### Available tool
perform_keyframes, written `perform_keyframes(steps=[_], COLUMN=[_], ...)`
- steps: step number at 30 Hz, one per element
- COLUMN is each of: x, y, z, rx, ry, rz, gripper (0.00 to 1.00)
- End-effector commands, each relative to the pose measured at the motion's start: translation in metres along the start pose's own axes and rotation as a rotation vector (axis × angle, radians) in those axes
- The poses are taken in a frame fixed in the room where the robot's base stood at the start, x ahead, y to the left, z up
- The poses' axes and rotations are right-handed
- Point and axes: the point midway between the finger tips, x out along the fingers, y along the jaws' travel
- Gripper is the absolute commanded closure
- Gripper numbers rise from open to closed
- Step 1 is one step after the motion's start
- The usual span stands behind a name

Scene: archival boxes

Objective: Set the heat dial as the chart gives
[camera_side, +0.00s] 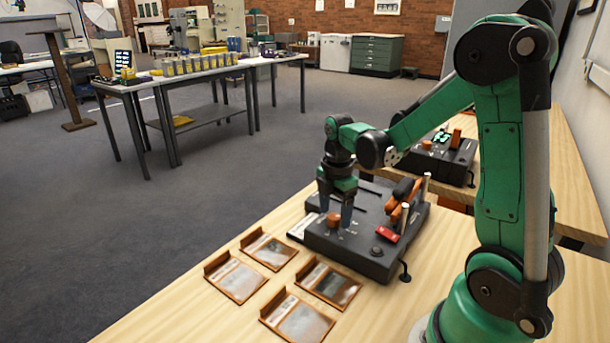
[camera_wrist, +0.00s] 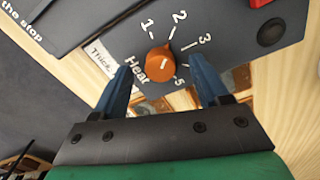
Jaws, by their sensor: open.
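The heat dial (camera_wrist: 159,62) is a round orange knob on a dark machine (camera_wrist: 230,30). The marks 1, 2, 3 and 5 show around it, with the word Heat partly hidden. A short pale line lies on the knob; its exact reading is unclear. In the side view the dial (camera_side: 333,218) sits on the front of the machine (camera_side: 345,248). My gripper (camera_wrist: 163,75) is open, with one blue finger on each side of the dial; contact is not visible. A white card (camera_wrist: 99,58) reading "Thick" lies beside the machine; the rest is hidden. It also shows in the side view (camera_side: 302,228).
A red part (camera_side: 387,233), a black knob (camera_side: 376,251) and an orange-and-black handle (camera_side: 401,198) are on the machine. Several wooden-framed plates (camera_side: 302,322) lie in front of it. A similar machine (camera_side: 440,158) stands behind. The table's near left is clear.

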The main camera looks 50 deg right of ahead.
Motion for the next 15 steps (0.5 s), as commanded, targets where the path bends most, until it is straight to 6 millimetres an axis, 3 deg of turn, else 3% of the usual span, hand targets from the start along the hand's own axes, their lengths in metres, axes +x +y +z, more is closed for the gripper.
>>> perform_keyframes(steps=[11, 15], x=[0.0074, 0.0073], y=[-0.0004, -0.0004], z=[-0.0002, -0.0003], rx=[0.0, 0.001], ry=[0.0, 0.0], rz=[0.001, 0.001], gripper=[0.32, 0.69])
